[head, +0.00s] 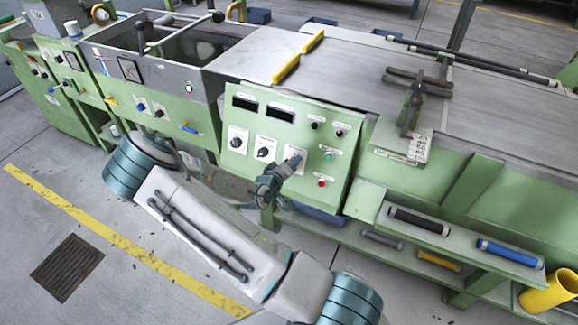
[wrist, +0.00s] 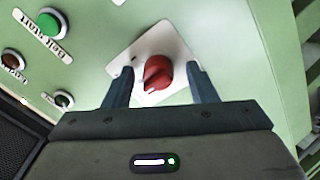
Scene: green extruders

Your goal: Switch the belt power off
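A red rotary knob (wrist: 157,74) on a white plate on the green control panel (head: 250,180) is at the centre of the wrist view. My gripper (wrist: 161,70) is open, with one finger on each side of the knob. I see a gap between each finger and the knob; I cannot tell how deep the fingertips reach. In the head view my gripper (head: 296,160) is at the panel's right-hand white plate and hides the knob. The knob's label is not readable.
A green button (wrist: 50,22) labelled "Belt start" is at the wrist view's upper left, with smaller buttons below it. In the head view, a red button (head: 321,183) is right of my gripper, and two other knobs (head: 264,151) are left of it. A shelf with rollers (head: 418,221) is at right.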

